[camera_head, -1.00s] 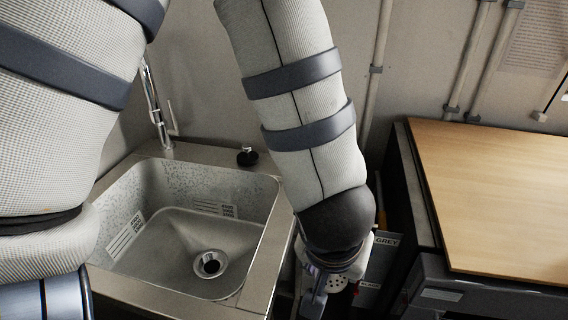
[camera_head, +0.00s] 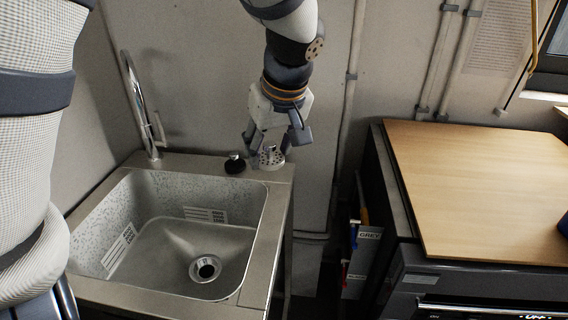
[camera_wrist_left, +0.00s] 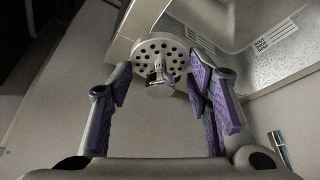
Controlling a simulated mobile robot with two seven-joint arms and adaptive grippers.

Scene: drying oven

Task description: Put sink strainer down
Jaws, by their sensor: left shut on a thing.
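The sink strainer (camera_head: 270,160) is a pale metal disc with holes and a small knob. It is at the back right corner of the steel sink counter, beside a black stopper. I cannot tell whether it rests fully on the surface. My left gripper (camera_head: 274,146) points down over it and is shut on it. In the left wrist view the strainer (camera_wrist_left: 160,50) shows its perforated face and knob, between the purple finger pads of my left gripper (camera_wrist_left: 159,88). My right gripper is not in view.
The sink basin (camera_head: 140,204) with its drain (camera_head: 205,268) lies left of the strainer. A tall tap (camera_head: 140,105) stands behind the basin, and the black stopper (camera_head: 235,164) is close by. A wooden board (camera_head: 480,180) tops the unit at the right, across a gap.

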